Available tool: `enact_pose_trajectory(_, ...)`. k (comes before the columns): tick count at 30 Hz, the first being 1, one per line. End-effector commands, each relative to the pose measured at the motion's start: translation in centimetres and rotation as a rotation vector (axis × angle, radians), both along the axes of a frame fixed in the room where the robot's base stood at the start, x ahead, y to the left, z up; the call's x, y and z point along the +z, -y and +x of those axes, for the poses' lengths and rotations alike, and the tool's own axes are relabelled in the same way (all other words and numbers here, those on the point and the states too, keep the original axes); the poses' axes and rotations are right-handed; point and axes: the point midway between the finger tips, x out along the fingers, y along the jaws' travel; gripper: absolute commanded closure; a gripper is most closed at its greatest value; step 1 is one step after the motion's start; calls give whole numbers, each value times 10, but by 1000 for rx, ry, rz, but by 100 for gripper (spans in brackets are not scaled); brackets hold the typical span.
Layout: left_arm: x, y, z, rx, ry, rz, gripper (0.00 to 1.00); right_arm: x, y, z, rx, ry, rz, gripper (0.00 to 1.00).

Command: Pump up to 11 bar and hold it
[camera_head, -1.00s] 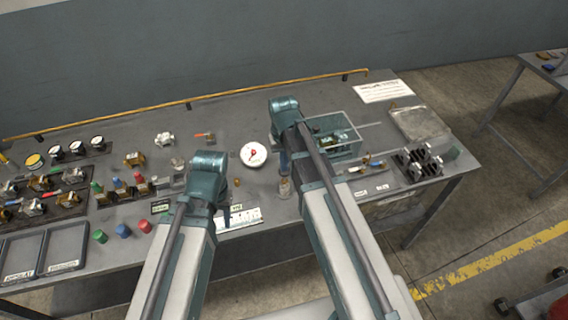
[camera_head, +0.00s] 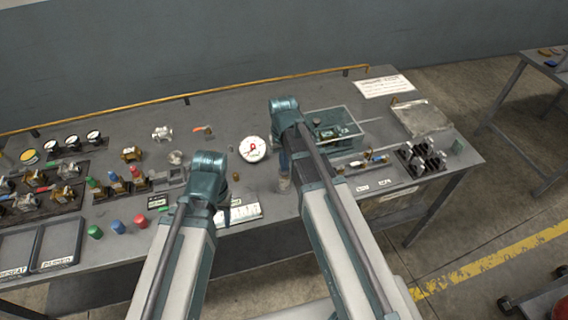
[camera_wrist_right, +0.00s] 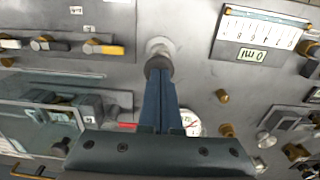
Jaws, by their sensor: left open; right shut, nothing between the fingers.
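A round white gauge (camera_head: 254,149) with a red mark at its middle sits on the bench; its reading is too small to tell. Part of it shows in the right wrist view (camera_wrist_right: 190,119). My right gripper (camera_wrist_right: 159,78) is shut and empty, its tips at the dark top of a short post (camera_wrist_right: 158,50) with a pale round base. This post (camera_head: 284,185) stands right of the gauge in the head view. My left gripper (camera_head: 223,212) is open near the bench's front, by a white scale card (camera_head: 244,212). Its fingertips are mostly hidden by its wrist.
A teal open-topped box (camera_head: 345,118) with fittings and a rod stands right of my right wrist. Several valves, coloured caps and dark trays (camera_head: 58,245) fill the left side. A small brass knob (camera_wrist_right: 222,96) is near the post. A yellow rail (camera_head: 240,91) runs along the back.

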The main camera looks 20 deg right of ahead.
Motion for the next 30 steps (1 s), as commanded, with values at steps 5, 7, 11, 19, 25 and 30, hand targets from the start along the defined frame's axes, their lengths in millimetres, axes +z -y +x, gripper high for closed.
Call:
enact_pose_trajectory(5, 0, 0, 0, 0, 0, 0, 53, 0, -1, -5, 1, -9, 4, 100)
enact_pose_trajectory(7, 4, 0, 0, 0, 0, 0, 53, 4, -1, -5, 1, -9, 4, 100)
enact_pose_trajectory(11, 15, 0, 0, -1, 0, 0, 53, 15, -1, -5, 1, -7, 3, 100)
enact_pose_trajectory(19, 54, 0, 0, -2, 0, 0, 53, 54, -1, -3, 0, 0, 0, 100)
enact_pose_trajectory(25, 86, 0, 0, 2, 0, -1, 53, 86, -1, -2, 0, 1, 0, 100)
enact_pose_trajectory(30, 112, 0, 0, 8, 0, -2, 53, 112, -1, -2, 0, 2, 0, 100)
